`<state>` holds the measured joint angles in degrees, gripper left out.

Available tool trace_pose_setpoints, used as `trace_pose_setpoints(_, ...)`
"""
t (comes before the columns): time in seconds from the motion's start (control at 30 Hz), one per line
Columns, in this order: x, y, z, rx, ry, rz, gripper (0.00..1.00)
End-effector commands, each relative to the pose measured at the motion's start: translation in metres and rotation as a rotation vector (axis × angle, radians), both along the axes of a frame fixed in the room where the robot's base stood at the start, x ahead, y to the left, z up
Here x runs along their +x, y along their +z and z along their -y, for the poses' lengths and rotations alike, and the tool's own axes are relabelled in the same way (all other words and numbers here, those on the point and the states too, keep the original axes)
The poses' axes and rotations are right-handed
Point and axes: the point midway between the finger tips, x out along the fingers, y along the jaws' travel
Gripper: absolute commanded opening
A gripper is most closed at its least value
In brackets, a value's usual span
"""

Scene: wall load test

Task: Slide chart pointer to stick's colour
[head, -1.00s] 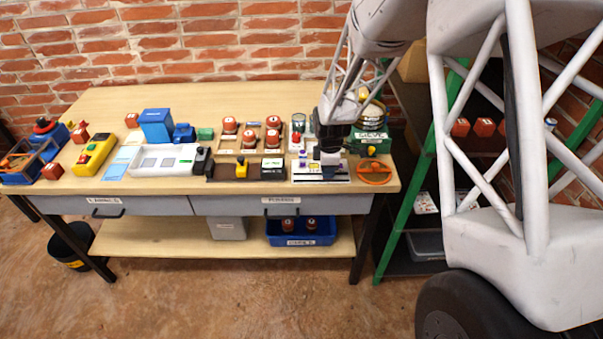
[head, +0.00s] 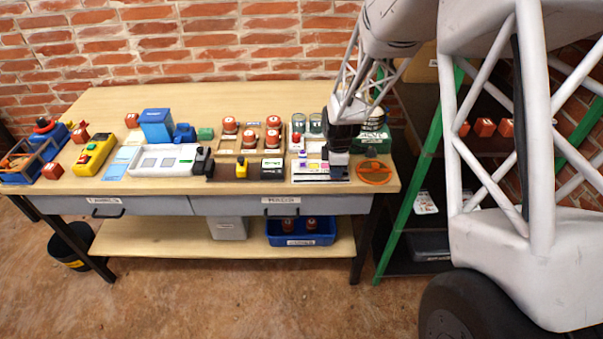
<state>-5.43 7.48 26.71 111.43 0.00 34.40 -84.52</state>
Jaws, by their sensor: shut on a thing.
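The colour chart (head: 309,173) is a white card with dark bands and a row of small coloured patches, lying near the front right of the bench. My gripper (head: 338,160) is down at the chart's right part, its fingers pointing downward. It is shut on the chart pointer, which the fingers mostly hide. A small purple-topped piece (head: 303,155) stands at the chart's left back edge; I cannot tell whether it is the stick. The stick's colour cannot be made out at this size.
An orange ring-shaped wheel (head: 374,172) lies just right of the chart. Glass jars (head: 315,122) and a green box (head: 373,141) stand behind. The bench's front edge (head: 300,188) is near.

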Motion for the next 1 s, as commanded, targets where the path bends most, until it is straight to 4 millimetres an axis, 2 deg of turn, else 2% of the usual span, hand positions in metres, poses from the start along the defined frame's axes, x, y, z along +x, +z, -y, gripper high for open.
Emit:
trace_pose_setpoints(0.6, 0.001, 0.001, 0.015, 0.000, 0.000, 0.002, 0.04)
trace_pose_setpoints(1.0, 0.001, 0.001, 0.017, 0.000, 0.000, 0.002, 0.04)
